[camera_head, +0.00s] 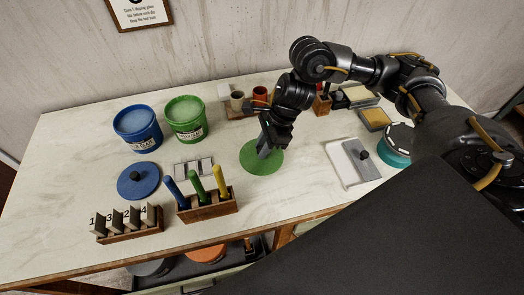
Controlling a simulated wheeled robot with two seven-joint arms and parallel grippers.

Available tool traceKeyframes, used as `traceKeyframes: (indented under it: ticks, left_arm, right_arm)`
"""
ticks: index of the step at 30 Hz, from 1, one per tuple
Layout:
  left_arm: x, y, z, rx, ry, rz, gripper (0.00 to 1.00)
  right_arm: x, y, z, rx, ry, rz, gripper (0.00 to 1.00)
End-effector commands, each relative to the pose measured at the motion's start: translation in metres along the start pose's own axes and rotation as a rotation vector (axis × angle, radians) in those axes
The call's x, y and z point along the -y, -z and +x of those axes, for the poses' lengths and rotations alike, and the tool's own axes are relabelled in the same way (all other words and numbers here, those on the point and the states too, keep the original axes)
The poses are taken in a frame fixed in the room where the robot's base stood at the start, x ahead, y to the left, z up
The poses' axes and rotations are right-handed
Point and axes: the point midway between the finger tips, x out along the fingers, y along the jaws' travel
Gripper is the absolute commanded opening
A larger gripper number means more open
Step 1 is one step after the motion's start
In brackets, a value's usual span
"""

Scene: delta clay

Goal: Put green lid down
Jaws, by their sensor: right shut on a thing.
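The green lid (262,160) is a flat round disc in the middle of the table. My right gripper (266,148) points down over it and is shut on it near its centre; the fingers hide the knob. I cannot tell whether the lid touches the table or hangs just above it. The green bucket (185,119) stands open to the left, with pale green content. The left gripper is not in view.
A blue bucket (138,127), a blue lid (138,180), a rack of coloured handles (207,204) and numbered tiles (126,222) stand left. Cups (237,101) stand behind. A white board (345,163) lies right. The table's front centre is clear.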

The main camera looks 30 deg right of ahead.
Motion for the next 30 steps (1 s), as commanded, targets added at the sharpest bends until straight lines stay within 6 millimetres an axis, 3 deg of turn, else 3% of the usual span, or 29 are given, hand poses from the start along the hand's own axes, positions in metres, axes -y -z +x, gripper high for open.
traceKeyframes:
  ticks: [5,13,25,26,30]
  left_arm:
    - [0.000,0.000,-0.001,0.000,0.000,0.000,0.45]
    - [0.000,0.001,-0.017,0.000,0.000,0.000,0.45]
    - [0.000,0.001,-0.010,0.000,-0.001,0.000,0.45]
    - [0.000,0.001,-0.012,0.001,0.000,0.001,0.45]
    - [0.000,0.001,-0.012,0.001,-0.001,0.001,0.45]
  right_arm:
    - [0.003,0.002,0.004,0.000,-0.001,0.002,0.01]
    - [0.006,0.013,0.032,0.000,-0.001,0.003,0.01]
    - [0.006,0.016,0.039,0.001,0.001,0.000,0.01]
    - [0.006,0.015,0.037,0.001,0.001,0.000,0.27]
    - [0.006,0.015,0.037,0.000,0.001,0.001,0.45]
